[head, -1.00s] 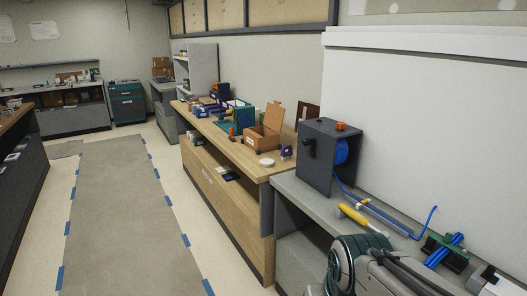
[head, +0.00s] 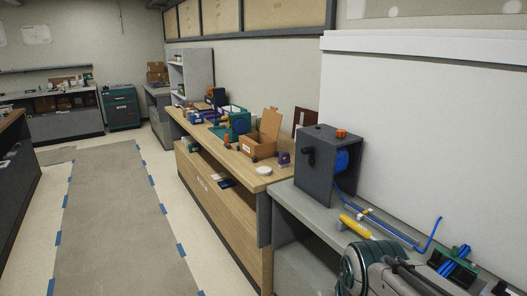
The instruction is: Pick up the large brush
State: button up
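I cannot clearly make out a large brush in the head view. A tool with a thick yellow handle (head: 357,227) lies on the grey bench, in front of the blue cable. Its far end is too small to tell what kind of tool it is. Part of my own arm shows at the bottom right, beside and below this tool, and covers part of the bench. My gripper's fingers cannot be made out.
A dark cable-reel box (head: 318,165) stands on the grey bench (head: 290,200). A green holder with blue cables (head: 463,254) lies at right. The wooden counter (head: 222,208) carries an open cardboard box (head: 257,146) and a white round thing (head: 264,170). The aisle floor (head: 110,220) is clear.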

aim_at(282, 164)
jog(key=u, duration=0.6)
jog(key=i, duration=1)
jog(key=u, duration=0.6)
jog(key=i, duration=1.55)
jog(key=z, duration=1.05)
jog(key=i, duration=0.7)
jog(key=z, duration=0.5)
